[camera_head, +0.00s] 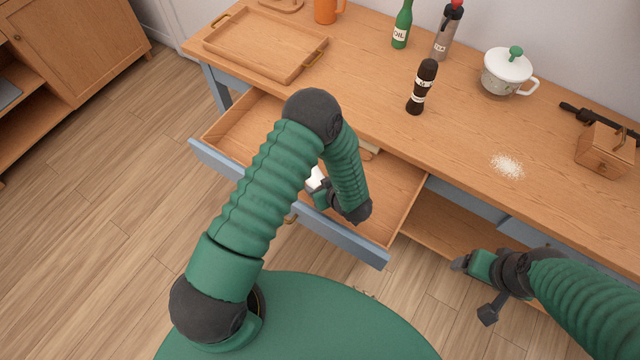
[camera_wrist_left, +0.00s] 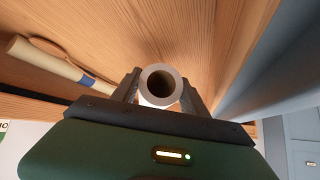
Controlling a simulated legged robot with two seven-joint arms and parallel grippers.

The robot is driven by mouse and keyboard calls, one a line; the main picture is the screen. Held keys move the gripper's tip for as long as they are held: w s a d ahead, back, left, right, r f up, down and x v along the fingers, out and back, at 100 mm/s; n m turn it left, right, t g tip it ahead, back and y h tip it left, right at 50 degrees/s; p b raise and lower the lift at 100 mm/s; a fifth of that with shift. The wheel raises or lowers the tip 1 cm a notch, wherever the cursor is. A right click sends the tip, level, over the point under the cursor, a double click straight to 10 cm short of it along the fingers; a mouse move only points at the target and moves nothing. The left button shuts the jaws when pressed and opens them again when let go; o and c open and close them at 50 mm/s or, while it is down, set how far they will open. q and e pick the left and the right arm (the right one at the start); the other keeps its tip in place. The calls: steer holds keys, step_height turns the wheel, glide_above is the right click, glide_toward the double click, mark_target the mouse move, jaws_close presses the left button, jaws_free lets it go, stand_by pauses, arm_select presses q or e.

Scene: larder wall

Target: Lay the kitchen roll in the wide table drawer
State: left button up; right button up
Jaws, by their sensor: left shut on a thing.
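The wide table drawer (camera_head: 233,126) is pulled out, with a pale wood inside and a blue-grey front. The kitchen roll (camera_head: 315,177) is white and mostly hidden by my left arm in the head view. In the left wrist view its round end and hollow core (camera_wrist_left: 177,81) show between both fingers. My left gripper (camera_head: 320,190) is shut on the roll, within the drawer's outline. Whether the roll touches the drawer floor I cannot tell. My right gripper (camera_head: 474,289) has its fingers apart and empty, right of the drawer, in front of the table.
A cream cylinder with a blue band (camera_wrist_left: 50,65) lies in the drawer beside the roll. On the table stand a wooden tray (camera_head: 222,52), a green oil bottle (camera_head: 402,25), a dark pepper mill (camera_head: 421,88), a lidded pot (camera_head: 505,75) and a wooden box (camera_head: 603,150). White powder (camera_head: 507,166) is spilled there.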

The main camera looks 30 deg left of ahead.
arm_select(q)
steer(key=shift+a+f, duration=0.15)
steer(key=shift+a, duration=0.35)
steer(key=shift+w+f, duration=0.1)
steer(key=shift+f, duration=0.15)
steer(key=shift+d+f+b, duration=0.25)
steer(key=shift+d+b, duration=0.05)
steer(key=shift+d, duration=0.4)
steer(key=o, duration=1)
steer(key=shift+a, duration=0.1)
steer(key=shift+o, duration=1.2)
steer(key=shift+a, duration=0.15)
steer(key=shift+o, duration=0.6)
steer(key=shift+a+f, duration=0.1)
steer(key=shift+a, duration=0.15)
arm_select(e)
steer(key=shift+a+f, duration=0.25)
steer(key=shift+a, duration=0.25)
arm_select(q)
steer(key=shift+d, duration=0.25)
arm_select(e)
steer(key=shift+d, duration=0.25)
